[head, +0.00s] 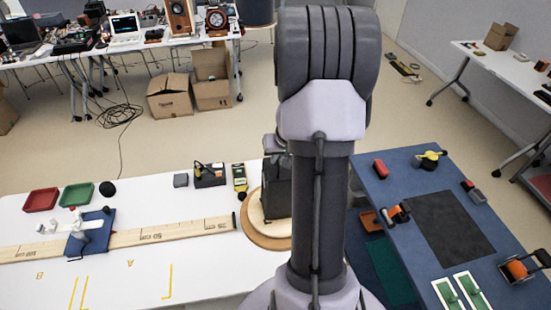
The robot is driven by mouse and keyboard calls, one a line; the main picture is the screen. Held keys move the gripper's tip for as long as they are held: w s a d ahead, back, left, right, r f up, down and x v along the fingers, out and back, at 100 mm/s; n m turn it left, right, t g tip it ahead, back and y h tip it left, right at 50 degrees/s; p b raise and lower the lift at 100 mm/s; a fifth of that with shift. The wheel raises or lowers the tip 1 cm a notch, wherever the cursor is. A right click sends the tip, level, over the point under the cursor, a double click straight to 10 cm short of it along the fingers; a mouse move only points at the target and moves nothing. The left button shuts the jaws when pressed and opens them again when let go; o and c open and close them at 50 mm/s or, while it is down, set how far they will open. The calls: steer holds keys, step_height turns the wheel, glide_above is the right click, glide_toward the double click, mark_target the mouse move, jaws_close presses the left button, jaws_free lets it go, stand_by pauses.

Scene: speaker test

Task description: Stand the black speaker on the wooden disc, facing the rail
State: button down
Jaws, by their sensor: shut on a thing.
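The black speaker (277,191) shows as a dark upright box just left of my arm, its right part hidden behind the arm. It is at the wooden disc (264,239), which lies at the right end of the white table; I cannot tell whether its base touches the disc. Which way its front faces is not visible. My gripper (274,147) is mostly hidden behind my arm at the speaker's top, shut on it; the fingertips are not clearly visible. The wooden rail (185,235) with length marks runs left from the disc and carries a blue carriage (90,233).
Behind the rail are a black box (209,175), a yellow-green meter (240,178), a red tray (41,200) and a green tray (77,195). A blue table (440,200) with tools stands at right. The white table's front is clear apart from yellow marks.

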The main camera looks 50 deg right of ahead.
steer(key=shift+s+d, duration=0.2)
steer(key=shift+d, duration=0.05)
stand_by(0.7)
steer(key=c, duration=1.4)
jaws_free()
steer(key=shift+a, duration=0.1)
steer(key=shift+c, duration=0.2)
